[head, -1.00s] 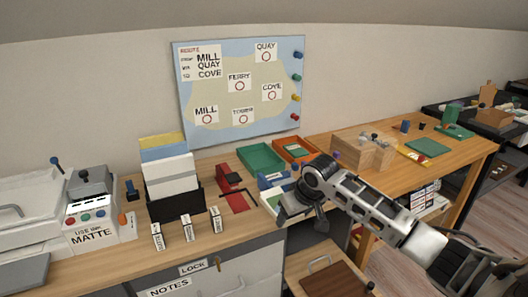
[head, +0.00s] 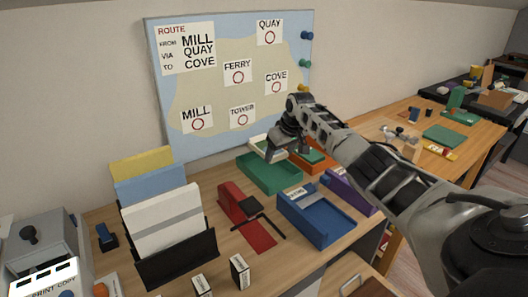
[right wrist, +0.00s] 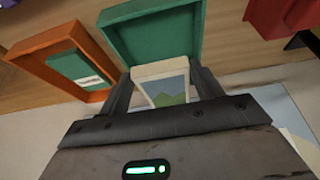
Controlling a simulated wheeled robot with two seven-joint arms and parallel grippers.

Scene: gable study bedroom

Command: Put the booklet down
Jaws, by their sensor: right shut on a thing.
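The booklet (right wrist: 168,90), cream-edged with a blue and green picture on its cover, is between the fingers of my right gripper (right wrist: 165,85) in the right wrist view. In the head view my right gripper (head: 283,150) is shut on it, and the booklet's pale edge (head: 257,142) shows just behind the green tray. The green tray (head: 252,175) looks empty; in the right wrist view it (right wrist: 110,18) lies close beyond the booklet. I cannot tell whether the booklet touches it. My left gripper is not in view.
An orange tray (head: 322,169) holding a green booklet (right wrist: 80,67) stands beside the green tray. Blue (head: 318,222) and purple (head: 349,190) trays stand in front. A red stapler-like thing (head: 231,203) is to the left. The map board (head: 222,100) rises behind.

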